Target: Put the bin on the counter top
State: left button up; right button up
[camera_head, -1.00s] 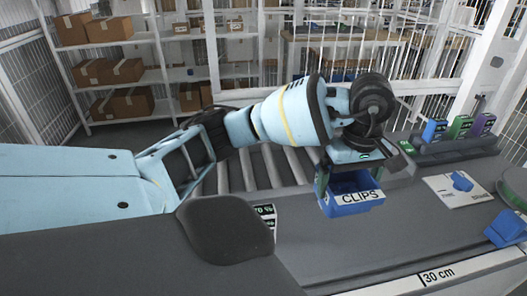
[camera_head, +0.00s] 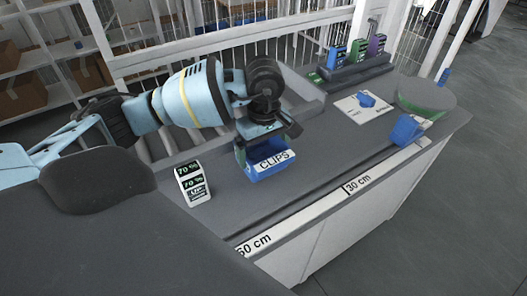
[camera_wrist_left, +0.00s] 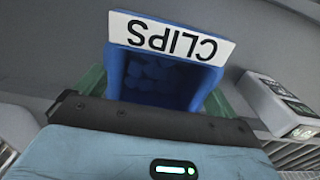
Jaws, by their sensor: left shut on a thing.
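The blue bin (camera_head: 268,170) with a white CLIPS label hangs under my left gripper (camera_head: 262,142), over the grey counter top (camera_head: 222,222). My left gripper is shut on the bin. The left wrist view shows the bin (camera_wrist_left: 160,78) close up between the green fingers, with small blue things inside. I cannot tell whether the bin's bottom touches the counter. My right gripper is not in view.
A label box (camera_head: 192,183) stands left of the bin. Behind are coloured boxes (camera_head: 357,50) in a rack, a white card (camera_head: 362,108) with a blue piece, a round green-edged disc (camera_head: 427,95) and another blue bin (camera_head: 407,130). A scale strip (camera_head: 330,200) runs along the front edge.

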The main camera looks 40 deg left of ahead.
pick_arm(q)
jog(key=shift+f, duration=0.6)
jog(key=shift+f, duration=0.1)
jog(key=o, duration=0.7)
notch_tip(320, 180, up, 12)
jog(key=shift+r, duration=0.1)
dwell(0.3)
